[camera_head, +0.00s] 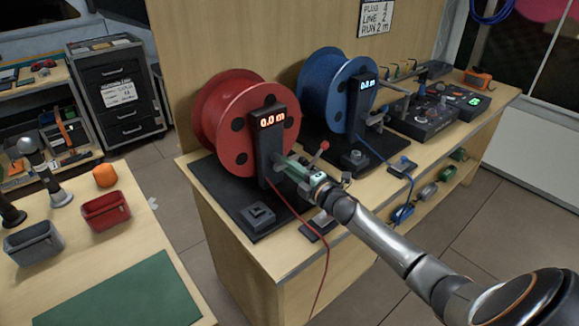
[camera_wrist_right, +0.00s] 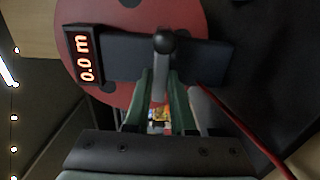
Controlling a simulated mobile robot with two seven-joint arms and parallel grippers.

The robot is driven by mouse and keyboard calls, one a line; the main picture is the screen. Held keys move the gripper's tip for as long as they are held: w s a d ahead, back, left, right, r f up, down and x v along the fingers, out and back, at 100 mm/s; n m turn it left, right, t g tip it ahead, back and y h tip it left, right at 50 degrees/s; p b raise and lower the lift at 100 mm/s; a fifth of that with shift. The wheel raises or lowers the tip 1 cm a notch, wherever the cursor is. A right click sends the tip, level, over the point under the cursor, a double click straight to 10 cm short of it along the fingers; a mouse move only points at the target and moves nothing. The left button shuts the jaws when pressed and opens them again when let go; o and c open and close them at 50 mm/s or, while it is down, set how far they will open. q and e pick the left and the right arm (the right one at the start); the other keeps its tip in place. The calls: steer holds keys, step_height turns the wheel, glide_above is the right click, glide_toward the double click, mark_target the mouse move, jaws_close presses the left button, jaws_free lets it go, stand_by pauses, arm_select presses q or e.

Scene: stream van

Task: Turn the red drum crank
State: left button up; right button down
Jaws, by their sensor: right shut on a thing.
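The red drum (camera_head: 218,122) stands on a dark base on the wooden bench, with a dark post in front of it. The post's display (camera_head: 272,121) reads 0.0 m, also in the wrist view (camera_wrist_right: 86,58). My right gripper (camera_head: 283,165) reaches the post from the front right. In the wrist view its green fingers (camera_wrist_right: 161,80) are shut on the grey metal crank (camera_wrist_right: 160,68), whose dark round end (camera_wrist_right: 164,42) shows beyond the fingertips. In the head view the gripper hides most of the crank. A red cable (camera_head: 304,216) runs from the post over the bench's front edge. My left gripper is out of view.
A blue drum (camera_head: 325,92) with its own post stands right of the red one. A red-knobbed lever (camera_head: 323,146) rises close behind my right gripper. A control box (camera_head: 430,115) sits farther right. A side table with red (camera_head: 107,212) and grey bins is at left.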

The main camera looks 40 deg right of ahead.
stand_by(0.3)
steer(key=c, duration=0.8)
jaws_free()
steer(key=shift+o, duration=0.2)
steer(key=s, duration=1.2)
steer(key=shift+s+d, duration=0.25)
steer(key=shift+d, duration=0.2)
